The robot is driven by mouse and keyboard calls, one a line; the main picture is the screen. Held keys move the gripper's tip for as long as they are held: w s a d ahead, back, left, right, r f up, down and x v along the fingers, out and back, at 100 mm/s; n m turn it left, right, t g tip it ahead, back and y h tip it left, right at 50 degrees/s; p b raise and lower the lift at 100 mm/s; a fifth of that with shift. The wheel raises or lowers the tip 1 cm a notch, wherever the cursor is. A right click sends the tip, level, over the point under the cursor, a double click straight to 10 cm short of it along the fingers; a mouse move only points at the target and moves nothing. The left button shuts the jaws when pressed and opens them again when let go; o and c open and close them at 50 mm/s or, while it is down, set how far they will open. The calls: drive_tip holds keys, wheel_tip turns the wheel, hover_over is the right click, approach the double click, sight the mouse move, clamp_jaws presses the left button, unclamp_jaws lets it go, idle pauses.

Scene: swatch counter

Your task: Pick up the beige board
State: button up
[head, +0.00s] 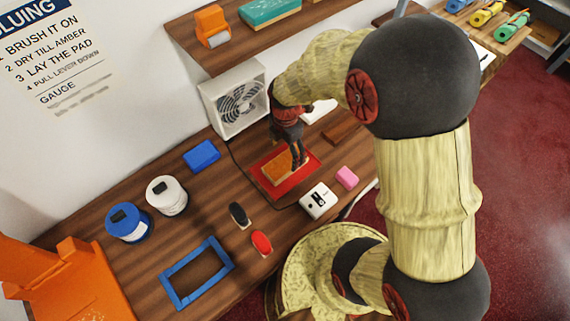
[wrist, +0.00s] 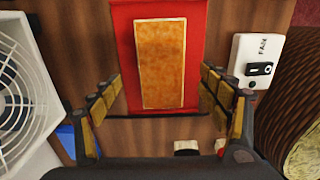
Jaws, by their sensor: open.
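A rectangular board with a mottled amber face and thin pale beige edges (wrist: 161,65) lies on a red mat (wrist: 193,20) in the wrist view; I take it for the beige board. In the head view the board (head: 275,169) lies on the red mat (head: 268,190), partly hidden by my gripper. My gripper (head: 299,162) is over the mat's right part, pointing down. In the wrist view my gripper (wrist: 161,82) is open, with one finger on each side of the board and mat. Nothing is held. Its exact height above the board is unclear.
A white fan (head: 237,98) stands behind, and a white switch box (head: 318,201) and pink block (head: 347,177) stand in front. A blue block (head: 202,155), two jars, black and red small items and a blue frame (head: 171,291) lie left. A shelf overhangs the back.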

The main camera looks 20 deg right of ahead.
sight(285, 162)
drive_tip(key=f, duration=0.2)
drive_tip(key=f+b, duration=0.1)
drive_tip(key=f, duration=0.1)
drive_tip(key=shift+s+a+f, duration=0.15)
drive_tip(key=shift+s, duration=0.05)
drive_tip(key=shift+w+f, duration=0.1)
drive_tip(key=shift+f, duration=0.3)
drive_tip(key=shift+c, duration=0.2)
drive_tip(key=c, duration=1.3)
drive_tip(key=shift+r, duration=0.15)
